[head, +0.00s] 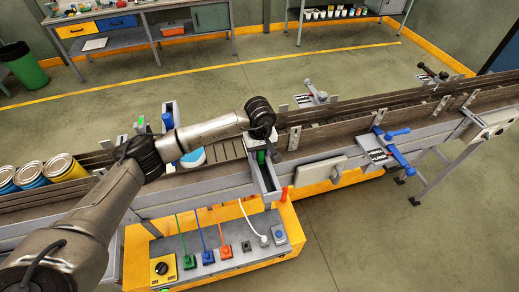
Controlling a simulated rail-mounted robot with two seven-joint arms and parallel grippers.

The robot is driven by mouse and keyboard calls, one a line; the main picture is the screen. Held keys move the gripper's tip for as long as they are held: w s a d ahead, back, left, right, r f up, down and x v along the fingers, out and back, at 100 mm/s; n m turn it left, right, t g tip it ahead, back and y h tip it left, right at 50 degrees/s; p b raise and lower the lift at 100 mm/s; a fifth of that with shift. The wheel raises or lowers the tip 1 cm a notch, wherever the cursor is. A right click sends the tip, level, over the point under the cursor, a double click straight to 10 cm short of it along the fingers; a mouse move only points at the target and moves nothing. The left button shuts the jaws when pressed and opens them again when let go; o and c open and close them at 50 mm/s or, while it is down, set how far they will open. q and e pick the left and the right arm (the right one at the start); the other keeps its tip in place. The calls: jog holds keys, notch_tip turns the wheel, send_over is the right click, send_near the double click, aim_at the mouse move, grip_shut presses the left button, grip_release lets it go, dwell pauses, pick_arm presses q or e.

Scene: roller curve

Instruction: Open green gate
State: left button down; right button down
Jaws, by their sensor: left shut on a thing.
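The green gate's handle (261,157) shows as a small green piece at the near rail of the roller conveyor, right of the picture's middle. My left arm reaches in from the lower left, and my left gripper (263,143) points down over this handle, shut on it. The wrist hides most of the jaws and the upper part of the handle. My right gripper is not in view.
Yellow and blue cans (62,168) stand on the conveyor at left. A blue-handled gate (391,142) is at right. An orange-framed control box (222,248) with coloured plugs sits in front.

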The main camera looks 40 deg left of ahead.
pick_arm(q)
jog(key=s+d, duration=0.2)
jog(key=d, duration=0.1)
jog(key=s+d+b, duration=0.1)
jog(key=s+d, duration=0.1)
jog(key=d, duration=0.1)
jog(key=s+d+b, duration=0.1)
jog(key=d, duration=0.1)
jog(key=shift+s+d, duration=0.4)
jog(key=shift+r, duration=0.1)
jog(key=shift+d, duration=0.1)
jog(key=c, duration=0.9)
grip_release()
jog(key=shift+s+d, duration=0.1)
jog(key=shift+s, duration=0.05)
jog(key=shift+o, duration=0.9)
jog(key=shift+r+b, duration=0.3)
jog(key=shift+r, duration=0.15)
notch_tip(320, 180, up, 13)
jog(key=b, duration=0.3)
